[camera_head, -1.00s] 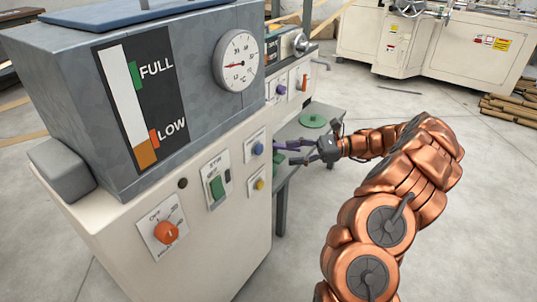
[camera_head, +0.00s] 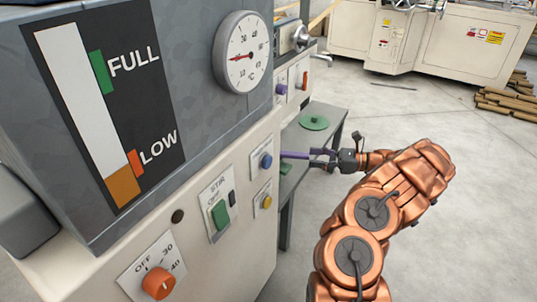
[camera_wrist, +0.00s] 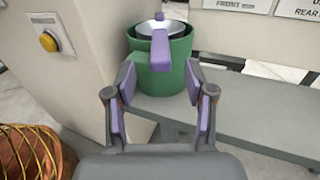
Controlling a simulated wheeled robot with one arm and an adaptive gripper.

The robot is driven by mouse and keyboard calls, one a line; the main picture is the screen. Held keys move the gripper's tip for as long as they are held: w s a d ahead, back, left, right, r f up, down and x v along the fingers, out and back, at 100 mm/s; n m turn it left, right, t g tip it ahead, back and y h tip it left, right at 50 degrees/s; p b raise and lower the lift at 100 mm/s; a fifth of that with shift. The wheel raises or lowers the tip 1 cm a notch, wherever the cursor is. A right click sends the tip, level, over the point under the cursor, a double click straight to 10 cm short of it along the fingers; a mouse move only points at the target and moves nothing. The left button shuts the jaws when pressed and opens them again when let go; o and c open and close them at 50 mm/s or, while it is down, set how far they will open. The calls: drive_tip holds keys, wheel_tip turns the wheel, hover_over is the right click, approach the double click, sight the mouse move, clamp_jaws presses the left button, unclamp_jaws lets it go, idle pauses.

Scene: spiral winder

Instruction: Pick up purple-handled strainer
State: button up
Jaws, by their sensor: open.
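The strainer (camera_wrist: 160,50) sits in a green pot (camera_wrist: 160,76) in the wrist view, with its purple handle pointing toward me over the near rim. My gripper (camera_wrist: 160,85) is open, with purple-padded fingers apart on either side of the line of the handle. The handle's near end is between and just beyond the fingertips, and nothing is held. In the head view my gripper (camera_head: 325,158) is beside the machine, over the grey table (camera_head: 329,117). The strainer's bowl is mostly hidden inside the pot.
A pale machine (camera_head: 140,262) with knobs and a gauge (camera_head: 243,52) stands close on the left. A green disc (camera_head: 314,122) lies on the table. A yellow button (camera_wrist: 48,41) is on the panel at left in the wrist view.

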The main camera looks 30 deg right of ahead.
sight(294, 153)
drive_tip(key=shift+b+x, duration=0.3)
drive_tip(key=shift+x, duration=0.9)
drive_tip(key=shift+b+x, duration=1.3)
drive_tip(key=shift+x, duration=1.2)
drive_tip(key=shift+r, duration=0.25)
clamp_jaws()
